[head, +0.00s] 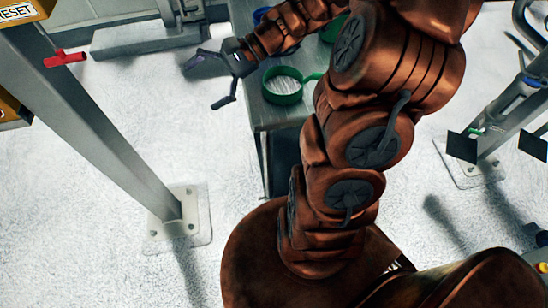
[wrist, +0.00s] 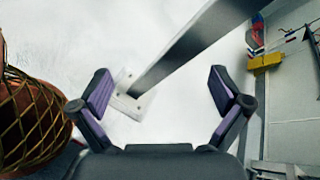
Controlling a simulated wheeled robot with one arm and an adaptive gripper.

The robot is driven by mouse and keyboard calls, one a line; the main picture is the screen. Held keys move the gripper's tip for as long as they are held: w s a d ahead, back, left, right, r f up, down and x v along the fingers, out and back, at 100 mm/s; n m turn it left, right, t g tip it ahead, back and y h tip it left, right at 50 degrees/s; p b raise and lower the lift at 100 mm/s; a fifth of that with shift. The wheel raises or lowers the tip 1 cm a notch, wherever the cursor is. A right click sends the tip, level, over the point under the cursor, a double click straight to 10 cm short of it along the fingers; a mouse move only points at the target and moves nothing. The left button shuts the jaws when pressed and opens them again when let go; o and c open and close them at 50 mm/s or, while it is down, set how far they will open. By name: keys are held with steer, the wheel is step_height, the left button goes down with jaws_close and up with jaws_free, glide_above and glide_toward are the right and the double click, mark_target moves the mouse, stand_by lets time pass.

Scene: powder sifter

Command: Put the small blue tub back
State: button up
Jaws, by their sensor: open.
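My gripper (head: 207,82) is open and empty, out past the left edge of the grey table in the head view. In the wrist view my gripper (wrist: 160,78) has its fingers spread, with only pale floor and a post between them. A blue rim (head: 261,14), perhaps of the small blue tub, shows at the far left of the table, mostly hidden by my arm. A green round sieve (head: 284,98) with a handle sits on the table to the right of my gripper. A bluish edge shows behind its rim; I cannot tell what it belongs to.
The grey table (head: 266,115) is largely covered by my arm. Another green item (head: 334,27) is partly visible behind the arm. A grey post (head: 110,125) with a red handle (head: 65,58) stands at left. Another post base (head: 470,170) is at right.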

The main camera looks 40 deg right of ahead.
steer(key=s+a+f+n+g+h, duration=0.1)
steer(key=s+a+n+g+h, duration=0.25)
steer(key=s, duration=0.45)
steer(key=s+a+n+g+h, duration=0.25)
steer(key=s+n, duration=0.25)
steer(key=s, duration=0.3)
steer(key=s+d+n+t+h, duration=0.1)
steer(key=s+d+n+h, duration=0.4)
steer(key=s+d+h, duration=0.1)
steer(key=shift+s+d+n+h, duration=0.35)
steer(key=shift+s+d, duration=0.2)
steer(key=shift+s, duration=0.6)
steer(key=shift+c, duration=0.3)
